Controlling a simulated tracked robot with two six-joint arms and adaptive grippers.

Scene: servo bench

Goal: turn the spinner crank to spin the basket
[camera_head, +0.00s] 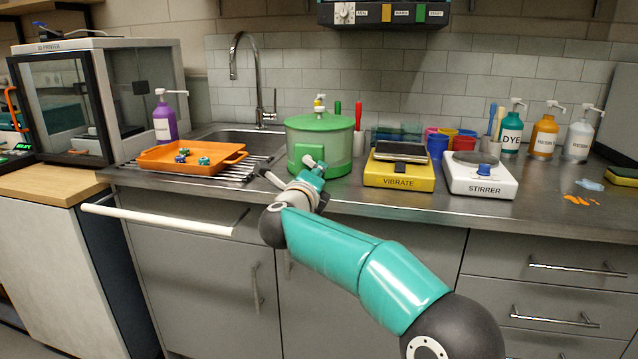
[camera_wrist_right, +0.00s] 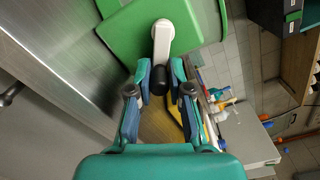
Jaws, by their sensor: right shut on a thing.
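The green spinner (camera_head: 320,127) stands on the steel counter right of the sink, with a lid and a knob on top. On its front is a green block (camera_head: 305,154) bearing the crank. In the right wrist view the white crank arm (camera_wrist_right: 163,35) runs from the green block (camera_wrist_right: 125,30) to a dark handle (camera_wrist_right: 159,76). My right gripper (camera_head: 311,167) is at the front of the spinner, and its fingers (camera_wrist_right: 162,78) are shut around that handle. The basket inside is not clearly visible. My left gripper is out of view.
An orange tray (camera_head: 165,165) with small parts lies left of the spinner. A yellow vibrate unit (camera_head: 399,181) and a white stirrer (camera_head: 480,187) stand to its right. Several pump bottles (camera_head: 545,134) stand farther right. A white bar (camera_head: 150,219) sticks out before the cabinet.

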